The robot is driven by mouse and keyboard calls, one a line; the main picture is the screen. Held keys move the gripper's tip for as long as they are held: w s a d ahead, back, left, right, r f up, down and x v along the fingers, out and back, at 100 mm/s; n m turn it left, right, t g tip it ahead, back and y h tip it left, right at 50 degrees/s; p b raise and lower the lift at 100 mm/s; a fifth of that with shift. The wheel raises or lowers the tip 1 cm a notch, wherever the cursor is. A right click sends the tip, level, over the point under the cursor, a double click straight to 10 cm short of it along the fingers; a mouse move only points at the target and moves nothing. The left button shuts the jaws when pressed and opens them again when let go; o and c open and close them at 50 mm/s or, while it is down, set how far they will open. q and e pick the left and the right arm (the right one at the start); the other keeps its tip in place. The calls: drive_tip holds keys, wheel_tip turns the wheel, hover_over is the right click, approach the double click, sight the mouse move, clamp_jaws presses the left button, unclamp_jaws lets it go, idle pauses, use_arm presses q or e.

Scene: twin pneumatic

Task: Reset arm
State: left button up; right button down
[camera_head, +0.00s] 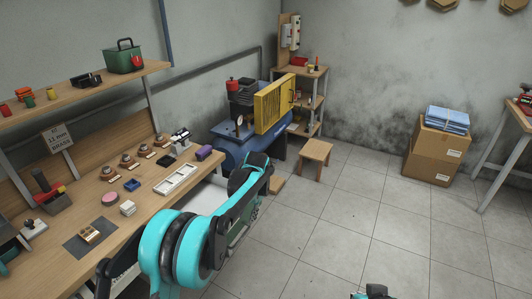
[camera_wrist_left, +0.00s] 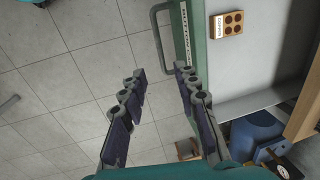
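My left arm comes in from the lower left of the head view and reaches past the workbench (camera_head: 90,215) front edge. Its teal and black links hide most of the left gripper there. In the left wrist view my left gripper (camera_wrist_left: 160,72) shows two dark jointed fingers spread wide apart, with nothing between them. Tiled floor and part of a green panel (camera_wrist_left: 192,40) with a grey handle lie beyond the fingers. A small teal and black part of my own body shows at the bottom edge of the head view; the right gripper cannot be made out.
The workbench carries a white tray (camera_head: 176,180), a purple block (camera_head: 204,153) and several small parts. Beyond it stand a blue compressor (camera_head: 238,146) with a yellow guard (camera_head: 274,103) and a wooden stool (camera_head: 316,155). Cardboard boxes (camera_head: 433,150) stand at the right. The middle floor is clear.

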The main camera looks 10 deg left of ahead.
use_arm(q)
drive_tip(key=s+a+r+n+t+h, duration=0.1)
drive_tip(key=s+a+r+n+t, duration=0.15)
drive_tip(key=s+r, duration=1.05)
drive_tip(key=s+f+n+t, duration=0.1)
drive_tip(key=s+f+t, duration=0.1)
drive_tip(key=s, duration=0.7)
drive_tip(key=s+f+n+t+h, duration=0.1)
drive_tip(key=s+f+t, duration=0.1)
drive_tip(key=s, duration=0.7)
drive_tip(key=shift+s+a, duration=0.25)
drive_tip(key=shift+a, duration=0.2)
